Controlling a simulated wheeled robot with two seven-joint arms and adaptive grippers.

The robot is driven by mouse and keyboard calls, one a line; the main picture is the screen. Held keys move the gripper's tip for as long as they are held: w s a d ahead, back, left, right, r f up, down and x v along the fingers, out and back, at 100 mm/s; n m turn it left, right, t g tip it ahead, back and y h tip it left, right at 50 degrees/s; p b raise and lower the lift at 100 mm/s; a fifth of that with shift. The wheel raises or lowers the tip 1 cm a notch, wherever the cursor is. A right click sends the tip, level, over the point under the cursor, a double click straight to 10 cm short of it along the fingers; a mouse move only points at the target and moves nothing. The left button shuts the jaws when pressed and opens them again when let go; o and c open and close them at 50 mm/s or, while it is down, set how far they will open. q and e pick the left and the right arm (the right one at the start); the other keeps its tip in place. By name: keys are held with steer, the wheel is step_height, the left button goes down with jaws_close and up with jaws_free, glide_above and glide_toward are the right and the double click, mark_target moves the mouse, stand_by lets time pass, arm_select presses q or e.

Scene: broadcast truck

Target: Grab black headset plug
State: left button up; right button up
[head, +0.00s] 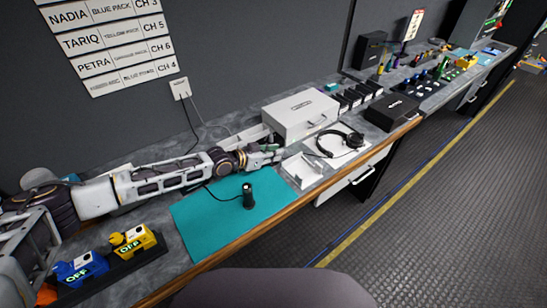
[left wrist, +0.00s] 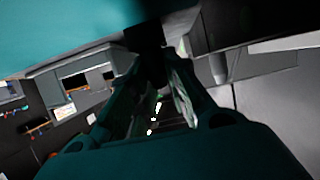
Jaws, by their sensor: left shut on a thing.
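My left gripper (head: 277,154) reaches in from the left, in front of the white case and beside the small white tray. In the left wrist view its fingers (left wrist: 158,82) are closed around a dark piece (left wrist: 150,62), which looks like the black headset plug; its shape is too dark to make out. The plug cannot be picked out in the head view. The black headset (head: 340,140) lies on a white sheet to the right of the gripper. A black cylinder (head: 248,196) stands upright on the teal mat (head: 210,215), with a thin cable beside it. My right gripper is not in view.
The white case (head: 300,116) stands behind the gripper, and the white tray (head: 302,171) is near the counter edge. A black box (head: 392,112) is farther right. Blue (head: 80,269) and yellow (head: 133,241) packs reading OFF sit at front left. Most of the mat is clear.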

arm_select(q)
jaws_close()
steer(key=shift+r, duration=0.25)
step_height(320, 180, up, 8)
steer(key=shift+r, duration=0.7)
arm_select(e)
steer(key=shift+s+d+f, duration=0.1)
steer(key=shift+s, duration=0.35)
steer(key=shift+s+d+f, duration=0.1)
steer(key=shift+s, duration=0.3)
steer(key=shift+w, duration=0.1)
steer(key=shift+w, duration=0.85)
